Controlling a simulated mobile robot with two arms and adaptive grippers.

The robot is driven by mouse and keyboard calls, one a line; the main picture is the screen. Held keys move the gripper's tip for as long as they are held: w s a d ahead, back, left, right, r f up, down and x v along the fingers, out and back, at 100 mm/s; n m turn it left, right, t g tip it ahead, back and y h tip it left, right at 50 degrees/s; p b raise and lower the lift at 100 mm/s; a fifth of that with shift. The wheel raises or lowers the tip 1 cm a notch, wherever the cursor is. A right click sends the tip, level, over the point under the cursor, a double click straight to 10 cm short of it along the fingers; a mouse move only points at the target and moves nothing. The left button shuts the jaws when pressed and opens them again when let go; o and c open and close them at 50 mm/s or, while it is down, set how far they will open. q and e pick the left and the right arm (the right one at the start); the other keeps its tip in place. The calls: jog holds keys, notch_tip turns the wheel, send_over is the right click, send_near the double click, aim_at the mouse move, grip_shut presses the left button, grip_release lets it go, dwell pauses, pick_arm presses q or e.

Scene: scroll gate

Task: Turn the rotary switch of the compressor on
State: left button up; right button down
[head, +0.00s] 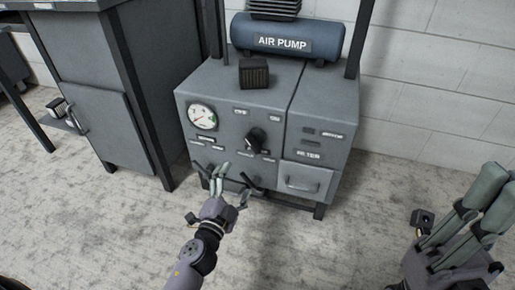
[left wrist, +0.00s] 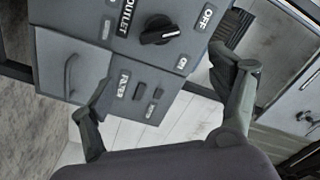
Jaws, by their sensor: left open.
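The compressor (head: 230,90) is a grey cabinet with a blue AIR PUMP tank on top. Its black rotary switch (head: 256,140) is on the front panel, right of the gauge.
A round gauge (head: 202,117) is left of the switch. Black handles (head: 250,184) stick out low on the front, close to my left gripper. A drawer (head: 303,180) is at lower right. A dark cabinet (head: 100,95) stands to the left. The floor in front is clear.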

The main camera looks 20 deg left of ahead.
aim_at(252, 147)
pick_arm(q)
jog(key=w, duration=0.8)
jog(key=w+b, duration=0.1)
jog(key=w, duration=0.7)
jog(key=shift+d, duration=0.2)
jog(key=shift+c, duration=0.5)
jog(key=c, duration=1.1)
